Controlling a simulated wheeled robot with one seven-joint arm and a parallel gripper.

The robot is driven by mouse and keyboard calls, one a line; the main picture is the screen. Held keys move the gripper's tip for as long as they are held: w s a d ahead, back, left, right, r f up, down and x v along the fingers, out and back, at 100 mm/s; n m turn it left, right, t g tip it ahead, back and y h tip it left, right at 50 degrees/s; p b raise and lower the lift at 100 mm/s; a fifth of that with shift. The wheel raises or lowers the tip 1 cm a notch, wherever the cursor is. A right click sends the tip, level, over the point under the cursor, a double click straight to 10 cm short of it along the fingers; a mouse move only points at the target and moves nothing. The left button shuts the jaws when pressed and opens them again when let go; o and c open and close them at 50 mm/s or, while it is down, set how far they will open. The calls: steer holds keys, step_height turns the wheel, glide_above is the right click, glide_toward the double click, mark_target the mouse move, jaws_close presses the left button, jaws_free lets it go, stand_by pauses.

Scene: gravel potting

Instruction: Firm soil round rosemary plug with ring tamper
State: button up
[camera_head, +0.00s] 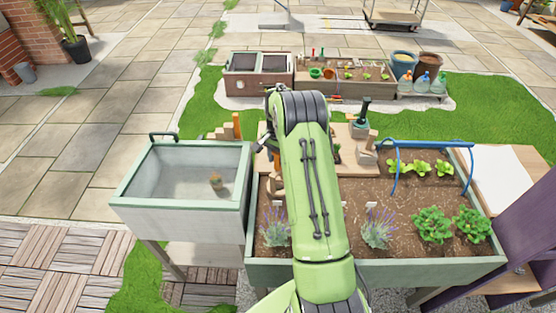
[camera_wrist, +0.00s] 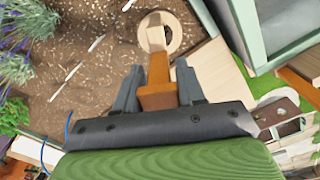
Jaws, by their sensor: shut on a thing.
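In the wrist view my gripper (camera_wrist: 158,74) is shut on the brown wooden handle of the ring tamper (camera_wrist: 159,66). The tamper's pale round end (camera_wrist: 174,34) is beyond the fingers, over or against the dark soil (camera_wrist: 105,55). I cannot tell whether it touches the soil. I cannot make out the rosemary plug in either view.
Lavender (camera_head: 379,228) and leafy plants (camera_head: 432,225) grow along the front of the bed, with lettuces (camera_head: 420,168) behind. A blue hoop (camera_head: 394,170) arches at the right. A glass-topped box (camera_head: 180,220) stands close on the left. Pale wooden blocks (camera_head: 367,157) lie at the back.

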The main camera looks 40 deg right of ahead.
steer(key=shift+r+p, duration=1.65)
steer(key=shift+r, duration=1.3)
steer(key=shift+f, duration=0.2)
